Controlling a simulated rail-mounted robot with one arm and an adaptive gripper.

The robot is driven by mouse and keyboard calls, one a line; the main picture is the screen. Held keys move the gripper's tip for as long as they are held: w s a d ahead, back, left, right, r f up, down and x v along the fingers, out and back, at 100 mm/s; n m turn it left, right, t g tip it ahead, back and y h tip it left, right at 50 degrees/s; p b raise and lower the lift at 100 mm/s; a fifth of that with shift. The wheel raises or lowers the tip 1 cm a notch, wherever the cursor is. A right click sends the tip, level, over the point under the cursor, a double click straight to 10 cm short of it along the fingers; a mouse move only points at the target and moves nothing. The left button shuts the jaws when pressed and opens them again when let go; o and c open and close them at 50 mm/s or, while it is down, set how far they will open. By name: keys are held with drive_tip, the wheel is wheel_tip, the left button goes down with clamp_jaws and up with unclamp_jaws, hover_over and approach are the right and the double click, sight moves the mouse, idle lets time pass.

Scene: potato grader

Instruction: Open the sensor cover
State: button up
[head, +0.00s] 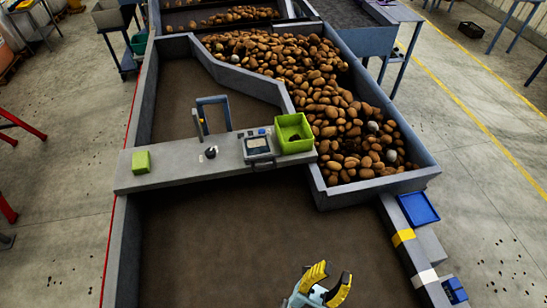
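My gripper (331,274) is at the bottom of the head view, above the dark brown bed. Its yellow-and-dark fingers are apart with nothing between them. It is well apart from the grey cross shelf (180,176). No part is clearly marked as the sensor cover. On the shelf is a small grey-blue device (258,146) with a pale panel on top. Behind the shelf stands a dark blue-grey upright frame (222,98). I cannot tell which of these, if either, is the cover, or whether it is open or shut.
A black knob (210,153), a green block (141,162) and a green open bin (294,133) are on the shelf. Potatoes (340,120) fill the channel behind. A blue tray (418,209) sits at right. The bed (220,250) before the shelf is clear.

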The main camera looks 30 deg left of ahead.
drive_tip(key=w+a+f+m+g+b, duration=0.3)
drive_tip(key=w+a+f+m+g, duration=0.3)
drive_tip(key=w+f+m, duration=0.1)
drive_tip(key=m+g+y+b, duration=0.1)
drive_tip(key=g+y+b, duration=0.3)
drive_tip(key=y, duration=0.9)
approach(265, 170)
drive_tip(key=shift+t, duration=0.6)
drive_tip(key=shift+w+d+f+p, duration=0.1)
drive_tip(key=shift+w+p, duration=0.25)
drive_tip(key=shift+w, duration=1.4)
drive_tip(key=shift+w+f+p, duration=0.15)
drive_tip(key=shift+w+p, duration=0.25)
drive_tip(key=shift+w, duration=1.35)
drive_tip(key=shift+w+d+f+p, duration=0.1)
drive_tip(key=shift+w+p, duration=0.25)
drive_tip(key=shift+w, duration=1.4)
clamp_jaws()
